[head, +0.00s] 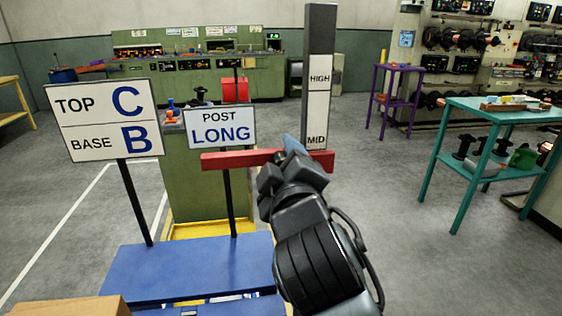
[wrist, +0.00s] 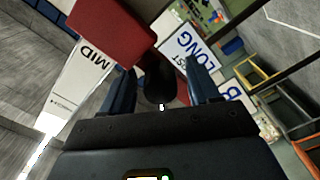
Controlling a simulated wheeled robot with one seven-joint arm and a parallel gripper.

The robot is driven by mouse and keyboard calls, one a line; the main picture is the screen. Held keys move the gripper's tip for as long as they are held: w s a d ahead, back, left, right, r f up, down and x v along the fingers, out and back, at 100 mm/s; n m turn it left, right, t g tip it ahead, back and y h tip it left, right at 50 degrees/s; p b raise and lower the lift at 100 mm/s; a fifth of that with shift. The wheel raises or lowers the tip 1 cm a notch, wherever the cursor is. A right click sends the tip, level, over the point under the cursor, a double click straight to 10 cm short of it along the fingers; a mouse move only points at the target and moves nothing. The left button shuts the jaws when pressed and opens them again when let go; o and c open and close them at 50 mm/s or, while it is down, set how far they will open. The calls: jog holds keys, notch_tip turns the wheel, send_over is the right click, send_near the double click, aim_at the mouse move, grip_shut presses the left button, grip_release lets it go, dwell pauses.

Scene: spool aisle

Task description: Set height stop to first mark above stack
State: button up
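The height stop is a red bar (head: 225,161) lying level across the tall grey post (head: 319,30). The post's white scale (head: 318,105) reads HIGH near the top and MID lower down. The bar is just below the MID lettering. In the wrist view the red stop (wrist: 108,30) lies beside the MID end of the scale (wrist: 85,75). A dark round knob (wrist: 158,80) sits between the blue fingers of my gripper (wrist: 160,85), with gaps on both sides. In the head view my gripper (head: 284,158) is in front of the bar and hides its middle. I see no clear stack.
Two signs stand at left: TOP C, BASE B (head: 105,118) and POST LONG (head: 220,128). A blue platform (head: 185,270) lies below them. A teal table (head: 490,106) is at right and a purple stand (head: 397,70) is behind. The floor between post and teal table is clear.

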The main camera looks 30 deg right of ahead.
jog(key=b+v, duration=0.1)
jog(key=v, duration=0.6)
jog(key=shift+s, duration=0.35)
jog(key=shift+a, duration=0.1)
jog(key=s+f+g+y, duration=0.1)
jog(key=s+f+y, duration=0.4)
jog(key=s+f, duration=0.95)
jog(key=s+d+f+m, duration=0.1)
jog(key=s+m, duration=0.1)
jog(key=s, duration=0.4)
jog(key=s+f+m+g, duration=0.1)
jog(key=s+m, duration=0.2)
jog(key=s, duration=0.3)
jog(key=s+d+f+m, duration=0.1)
jog(key=s+m, duration=0.1)
jog(key=s, duration=0.4)
jog(key=shift+s+d+f+m+y, duration=0.25)
jog(key=shift+d+f+m+y, duration=0.05)
